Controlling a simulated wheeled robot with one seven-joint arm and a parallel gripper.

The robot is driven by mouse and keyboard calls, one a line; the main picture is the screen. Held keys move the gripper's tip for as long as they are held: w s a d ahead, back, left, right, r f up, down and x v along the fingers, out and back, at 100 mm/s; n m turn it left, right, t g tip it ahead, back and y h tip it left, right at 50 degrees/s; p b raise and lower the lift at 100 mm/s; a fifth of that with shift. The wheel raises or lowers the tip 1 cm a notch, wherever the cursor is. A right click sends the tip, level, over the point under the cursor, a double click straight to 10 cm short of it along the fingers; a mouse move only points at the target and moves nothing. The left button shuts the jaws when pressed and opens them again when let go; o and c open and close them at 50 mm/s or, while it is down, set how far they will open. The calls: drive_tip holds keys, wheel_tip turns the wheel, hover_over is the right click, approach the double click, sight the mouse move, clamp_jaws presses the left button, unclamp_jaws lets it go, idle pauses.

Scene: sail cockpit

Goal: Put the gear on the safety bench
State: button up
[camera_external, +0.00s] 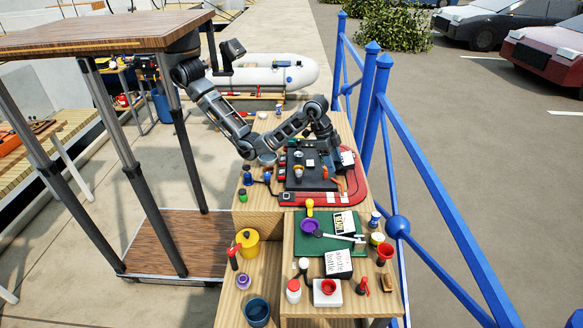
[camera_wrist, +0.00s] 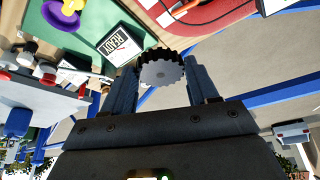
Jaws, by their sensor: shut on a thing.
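My gripper (camera_wrist: 161,74) is shut on a gear (camera_wrist: 163,72), a grey disc with a dark toothed rim, held between the two fingertips in the wrist view. In the external view my gripper (camera_external: 332,146) is at the right rear of a red mat (camera_external: 318,199) with a black board on it; the gear cannot be made out there. Wooden bench tops (camera_external: 262,214) run from the back to the front. No label shows which one is the safety bench.
A green mat (camera_external: 313,245) in front holds a purple and yellow item, a READY card (camera_external: 344,223) and tools. Cups, bottles and a white box crowd the near bench. A blue railing (camera_external: 425,160) runs close along the right side. A white inflatable boat (camera_external: 270,72) lies behind.

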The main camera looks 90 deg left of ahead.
drive_tip(key=w+a+n+y, duration=0.1)
drive_tip(key=w+a+n, duration=0.2)
drive_tip(key=a, duration=1)
drive_tip(key=w+a+n+y, duration=0.1)
drive_tip(key=w+a+n, duration=0.15)
drive_tip(key=a, duration=0.95)
drive_tip(key=s+a+n+y+p, duration=0.1)
drive_tip(key=s+a+n, duration=0.1)
drive_tip(key=a, duration=1)
drive_tip(key=s+a+n+y+p, duration=0.1)
drive_tip(key=s+a+n, duration=0.15)
drive_tip(key=a, duration=0.85)
drive_tip(key=w+a+f, duration=0.1)
drive_tip(key=a+f, duration=0.3)
drive_tip(key=w+a+f, duration=0.1)
drive_tip(key=a+f, duration=0.2)
drive_tip(key=f, duration=0.1)
drive_tip(key=w+a+f, duration=0.1)
drive_tip(key=a+f, duration=0.3)
drive_tip(key=shift+w+a+f+p, duration=0.3)
drive_tip(key=shift+w+a+p, duration=0.05)
drive_tip(key=shift+f, duration=2)
